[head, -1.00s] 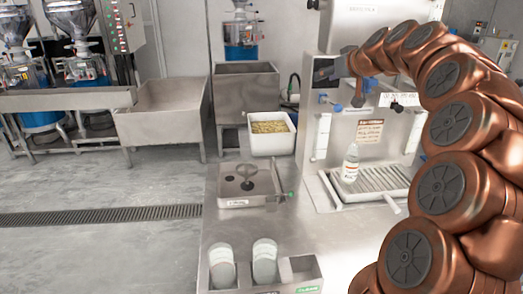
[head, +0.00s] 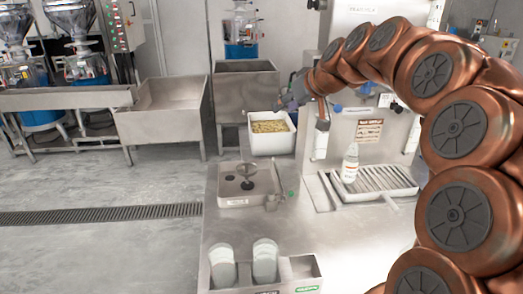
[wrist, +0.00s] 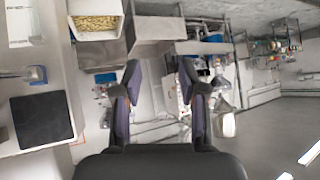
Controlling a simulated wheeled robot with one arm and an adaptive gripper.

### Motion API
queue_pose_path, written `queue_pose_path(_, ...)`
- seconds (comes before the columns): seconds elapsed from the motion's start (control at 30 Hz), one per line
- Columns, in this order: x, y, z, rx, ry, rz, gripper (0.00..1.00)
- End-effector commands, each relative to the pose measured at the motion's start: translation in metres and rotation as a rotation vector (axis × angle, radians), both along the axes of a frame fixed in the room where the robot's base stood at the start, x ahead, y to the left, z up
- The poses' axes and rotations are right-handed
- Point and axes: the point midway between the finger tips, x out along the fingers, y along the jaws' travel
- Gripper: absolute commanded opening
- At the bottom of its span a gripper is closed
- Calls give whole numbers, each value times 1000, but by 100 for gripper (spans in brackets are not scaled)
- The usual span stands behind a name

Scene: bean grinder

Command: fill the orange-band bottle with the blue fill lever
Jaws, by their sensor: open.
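A clear bottle (head: 350,163) with a pale label stands upright on the drip tray (head: 404,191) of the steel filling machine (head: 398,135). A blue lever (head: 368,89) shows on the machine's front, partly behind my arm. In the wrist view a small blue part (wrist: 37,74) sits at the left, beside a black square. My gripper (head: 287,98) is left of the machine, near the bin, apart from lever and bottle. In the wrist view its fingers (wrist: 160,88) are spread with nothing between them.
A white bin of beans (head: 270,140) stands behind the counter's left part and shows in the wrist view (wrist: 96,22). A steel tray (head: 243,190) with a disc-topped piece lies on the counter. Bottles (head: 264,262) stand in a front rack. The middle counter is clear.

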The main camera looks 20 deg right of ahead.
Motion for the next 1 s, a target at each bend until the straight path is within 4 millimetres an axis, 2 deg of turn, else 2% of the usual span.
queue_pose_path(0.3, -24, 41, -20, 7, 90, 42, 42)
queue_pose_path(0.7, -62, 84, -48, 6, 213, 80, 42)
queue_pose_path(1.0, -84, 102, -64, 1, 281, 92, 42)
